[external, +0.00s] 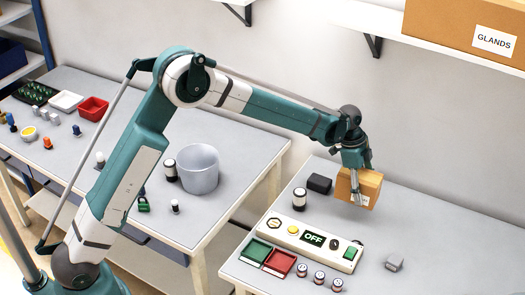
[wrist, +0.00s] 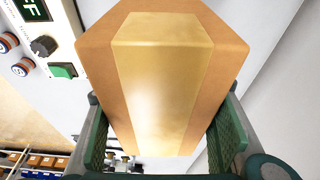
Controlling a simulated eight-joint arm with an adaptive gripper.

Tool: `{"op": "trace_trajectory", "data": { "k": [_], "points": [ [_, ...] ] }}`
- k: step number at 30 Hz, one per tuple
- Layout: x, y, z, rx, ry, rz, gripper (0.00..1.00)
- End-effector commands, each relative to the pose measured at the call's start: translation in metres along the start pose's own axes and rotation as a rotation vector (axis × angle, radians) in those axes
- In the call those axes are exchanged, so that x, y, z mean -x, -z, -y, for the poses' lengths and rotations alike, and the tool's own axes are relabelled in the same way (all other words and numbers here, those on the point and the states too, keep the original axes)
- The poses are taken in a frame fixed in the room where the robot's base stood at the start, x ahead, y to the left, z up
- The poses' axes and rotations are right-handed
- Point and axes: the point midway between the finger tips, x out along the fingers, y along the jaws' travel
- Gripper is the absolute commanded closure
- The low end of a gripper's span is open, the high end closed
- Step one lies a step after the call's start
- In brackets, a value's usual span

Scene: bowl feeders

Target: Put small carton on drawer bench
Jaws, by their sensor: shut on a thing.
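A small brown carton (external: 367,188) with a pale tape strip is in my gripper (external: 359,184) over the right-hand bench (external: 425,222). In the wrist view the carton (wrist: 163,80) fills the middle, between the two green finger pads of my gripper (wrist: 168,140). My gripper is shut on it. The carton seems to be held above the bench top, but its exact height is hard to tell.
A control panel (external: 300,242) with an OFF display, green and red trays, and several small spools stand on the right bench. A black block (external: 319,184) is left of the carton. A grey bucket (external: 198,170) stands on the left bench. A gap separates the benches.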

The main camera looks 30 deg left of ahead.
Motion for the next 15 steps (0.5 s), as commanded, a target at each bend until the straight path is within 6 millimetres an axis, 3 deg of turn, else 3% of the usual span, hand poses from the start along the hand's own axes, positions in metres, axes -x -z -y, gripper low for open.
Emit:
{"op": "trace_trajectory", "data": {
  "k": [8, 15],
  "points": [
    [0.005, -0.013, 0.009, 0.026, 0.008, 0.001, 0.67],
    [0.021, -0.055, 0.036, 0.105, 0.031, 0.003, 0.67]
  ]
}}
